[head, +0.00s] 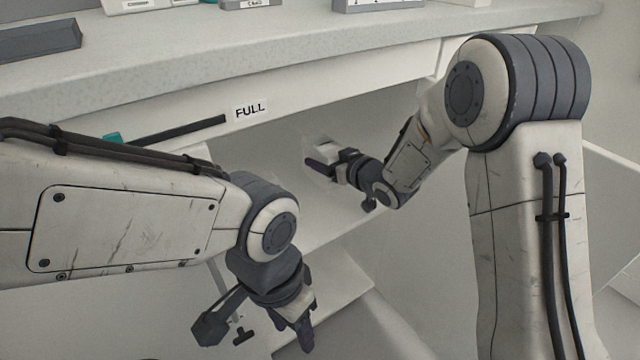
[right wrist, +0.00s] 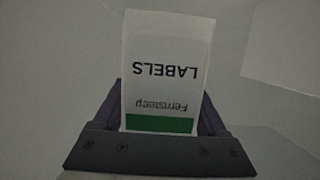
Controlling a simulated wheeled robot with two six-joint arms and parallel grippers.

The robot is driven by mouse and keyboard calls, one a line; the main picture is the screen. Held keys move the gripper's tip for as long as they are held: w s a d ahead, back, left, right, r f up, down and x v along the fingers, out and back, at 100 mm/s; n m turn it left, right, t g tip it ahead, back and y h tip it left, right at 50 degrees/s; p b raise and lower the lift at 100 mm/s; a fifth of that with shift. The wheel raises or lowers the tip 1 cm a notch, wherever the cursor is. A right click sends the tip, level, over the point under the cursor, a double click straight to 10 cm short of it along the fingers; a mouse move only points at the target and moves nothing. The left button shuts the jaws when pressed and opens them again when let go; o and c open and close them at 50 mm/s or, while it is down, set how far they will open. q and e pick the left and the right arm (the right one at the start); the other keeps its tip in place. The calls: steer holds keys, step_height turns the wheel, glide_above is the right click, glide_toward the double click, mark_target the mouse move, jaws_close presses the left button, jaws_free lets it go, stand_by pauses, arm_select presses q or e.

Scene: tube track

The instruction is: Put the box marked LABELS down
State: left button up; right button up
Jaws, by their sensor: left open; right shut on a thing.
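The white box marked LABELS (right wrist: 167,70) has a green band and more print, and reads upside down in the right wrist view. My right gripper (head: 325,165) is shut on it, with a dark finger at each side. In the head view the gripper reaches into the open space under the counter, just above a pale shelf (head: 335,215). The box blends with the pale wall there, and its underside is hidden, so I cannot tell whether it touches the shelf. My left gripper (head: 255,328) is open and empty, in front of the lower shelves.
A drawer front marked FULL (head: 185,130) with a dark handle lies above the shelf space. The grey counter (head: 300,50) above holds trays and boxes along its back. A lower shelf (head: 335,300) shows beside my left gripper.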

steer(key=shift+f+b, duration=1.45)
steer(key=shift+f, duration=1.3)
steer(key=o, duration=1.4)
